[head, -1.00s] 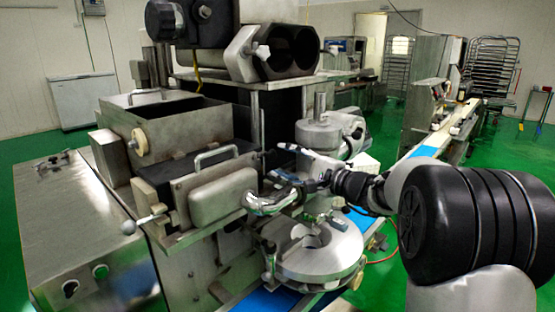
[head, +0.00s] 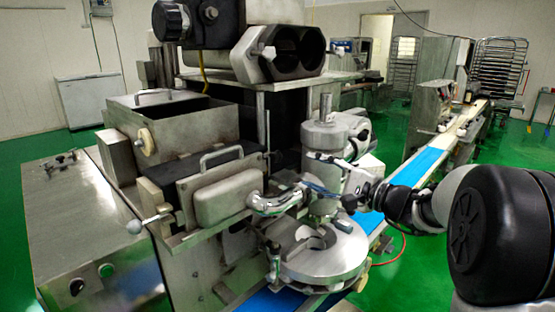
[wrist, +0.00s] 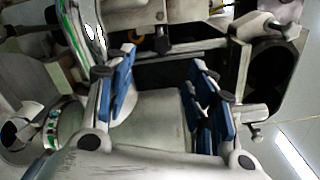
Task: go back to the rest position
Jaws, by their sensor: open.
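My gripper (head: 314,172) is open, in front of the encrusting machine (head: 225,195), above and behind the round metal disc (head: 322,262) in the head view. It is beside the upright metal cylinder head (head: 325,135). In the wrist view my gripper (wrist: 163,62) shows two blue-padded fingers spread apart. Nothing is held between them; grey machine metal shows behind. Whether the fingers touch the machine cannot be told.
A curved chrome pipe (head: 275,202) sits close left of my gripper. A blue conveyor belt (head: 425,163) runs back to the right. Green floor (head: 415,270) is open at the right. Racks (head: 502,68) stand far back.

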